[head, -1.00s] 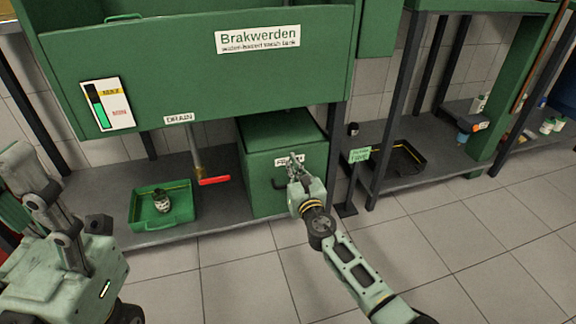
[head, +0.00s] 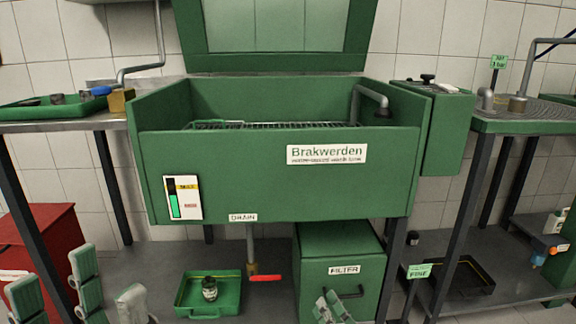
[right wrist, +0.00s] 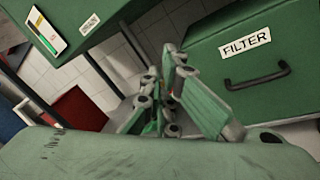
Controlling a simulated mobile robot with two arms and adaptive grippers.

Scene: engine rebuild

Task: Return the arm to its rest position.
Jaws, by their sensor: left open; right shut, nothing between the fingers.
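My right gripper (head: 333,307) shows at the bottom edge of the head view, in front of the green FILTER box (head: 340,245) and beside its handle. Its fingers are shut with nothing between them. In the right wrist view the fingers (right wrist: 172,100) point toward the gap left of the FILTER box (right wrist: 255,60), apart from its black handle. My left gripper (head: 82,290) is open and empty at the lower left of the head view. The rest of both arms is outside the head view.
The green Brakwerden wash tank (head: 250,185) stands above a low shelf.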

